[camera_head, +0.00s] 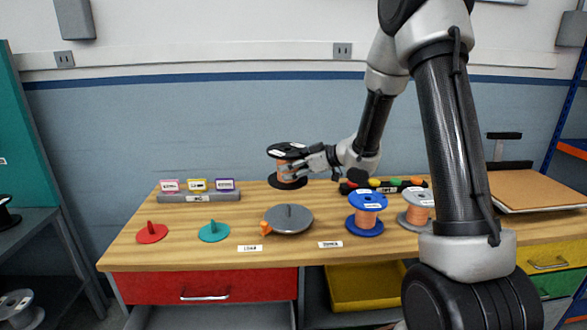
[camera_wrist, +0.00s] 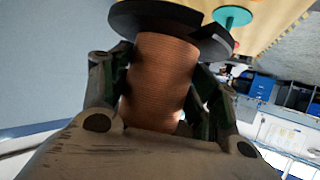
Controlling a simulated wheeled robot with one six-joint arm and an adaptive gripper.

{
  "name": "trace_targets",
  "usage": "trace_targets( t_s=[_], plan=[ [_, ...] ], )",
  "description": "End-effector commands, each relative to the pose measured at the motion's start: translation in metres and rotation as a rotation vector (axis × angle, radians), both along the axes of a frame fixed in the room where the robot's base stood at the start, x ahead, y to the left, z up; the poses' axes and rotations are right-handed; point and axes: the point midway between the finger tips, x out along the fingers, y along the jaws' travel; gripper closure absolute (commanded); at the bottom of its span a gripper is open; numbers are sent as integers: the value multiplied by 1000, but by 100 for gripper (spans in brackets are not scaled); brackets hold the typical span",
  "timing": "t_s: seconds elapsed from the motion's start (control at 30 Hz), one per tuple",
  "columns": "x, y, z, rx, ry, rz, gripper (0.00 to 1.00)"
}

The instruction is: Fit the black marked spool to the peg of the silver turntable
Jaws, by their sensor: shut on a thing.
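The black spool (camera_head: 287,150), wound with copper-coloured wire, is upright above the back of the wooden table. A pale mark shows on its top flange. My gripper (camera_head: 304,164) reaches it from the right and is shut on it. In the wrist view the two fingers of my gripper (camera_wrist: 160,92) sit on either side of the copper winding (camera_wrist: 163,75) of the spool. The silver turntable (camera_head: 299,222) is on the table, nearer the front than the spool. Its peg (camera_head: 289,211) stands up in the middle and is bare. An orange piece (camera_head: 265,228) sticks out at its left.
A red turntable (camera_head: 152,234) and a teal turntable (camera_head: 214,232) are to the left. A blue spool (camera_head: 367,218) and a silver spool (camera_head: 415,211) stand to the right. A grey rack with coloured tags (camera_head: 199,196) and a black strip with coloured knobs (camera_head: 384,187) are behind.

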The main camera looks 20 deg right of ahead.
Motion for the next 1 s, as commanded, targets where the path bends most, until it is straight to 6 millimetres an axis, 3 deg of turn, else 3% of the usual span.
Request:
trace_targets(
  t_s=[0.47, 1.0],
  plan=[
    [0, 0, 0, 1, -1, 0, 85],
    [0, 0, -17, 1, -1, 0, 85]
  ],
)
